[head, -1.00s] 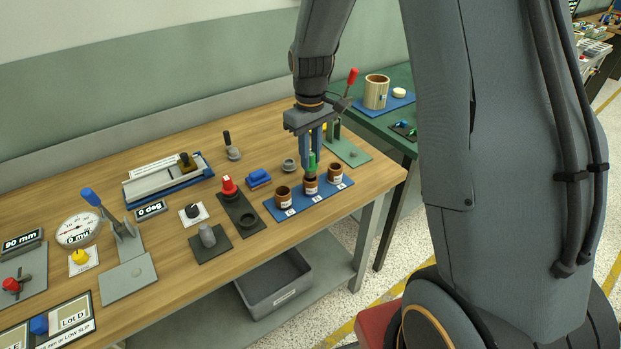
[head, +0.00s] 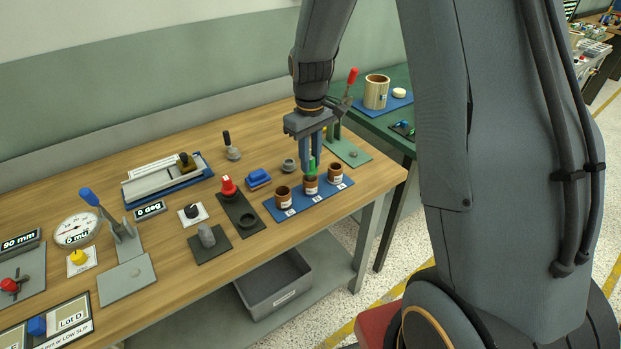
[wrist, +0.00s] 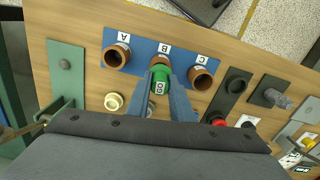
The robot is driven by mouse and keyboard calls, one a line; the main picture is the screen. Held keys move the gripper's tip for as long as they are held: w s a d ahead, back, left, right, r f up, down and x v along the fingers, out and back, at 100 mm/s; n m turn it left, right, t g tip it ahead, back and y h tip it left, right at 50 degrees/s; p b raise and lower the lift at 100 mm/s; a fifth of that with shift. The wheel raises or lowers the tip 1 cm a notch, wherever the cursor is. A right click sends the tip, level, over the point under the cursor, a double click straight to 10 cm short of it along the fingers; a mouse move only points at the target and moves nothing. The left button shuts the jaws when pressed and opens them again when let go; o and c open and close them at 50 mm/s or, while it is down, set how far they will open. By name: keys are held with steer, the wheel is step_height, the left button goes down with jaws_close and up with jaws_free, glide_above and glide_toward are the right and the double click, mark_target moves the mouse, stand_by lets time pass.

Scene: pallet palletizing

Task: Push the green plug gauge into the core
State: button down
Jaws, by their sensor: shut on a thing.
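My gripper (head: 312,160) points down over the middle core and is shut on the green plug gauge (head: 313,167). In the wrist view the gauge (wrist: 161,82) sits between the blue fingers and covers part of the brown core marked B (wrist: 159,62). The middle core (head: 311,187) stands upright on the blue base (head: 300,203). The gauge's lower end meets the core's mouth; how deep it sits is hidden. Core A (wrist: 117,56) and core C (wrist: 200,78) stand open on either side of B.
A black plate with a red-topped part (head: 228,187) and a dark ring (head: 247,220) lies left of the blue base. A blue block (head: 258,178) and a small grey round part (head: 289,165) lie behind it. A green fixture (head: 347,152) stands behind right.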

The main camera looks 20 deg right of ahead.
mark_target(311, 157)
steer(key=shift+f+b, duration=0.55)
steer(key=shift+f, duration=0.8)
stand_by(0.4)
steer(key=c, duration=1.5)
jaws_free()
steer(key=shift+r, duration=0.1)
step_height(311, 157, up, 8)
steer(key=shift+f+b, duration=0.25)
steer(key=shift+b, duration=1)
steer(key=s+f+m+b, duration=0.1)
steer(key=s+f, duration=0.1)
steer(key=s, duration=0.3)
steer(key=s+f+m+t+b, duration=0.1)
steer(key=s+f+m, duration=0.1)
steer(key=s, duration=0.4)
steer(key=s+f+m+b, duration=0.2)
steer(key=s, duration=0.4)
steer(key=shift+s+f, duration=0.2)
steer(key=shift+f, duration=0.05)
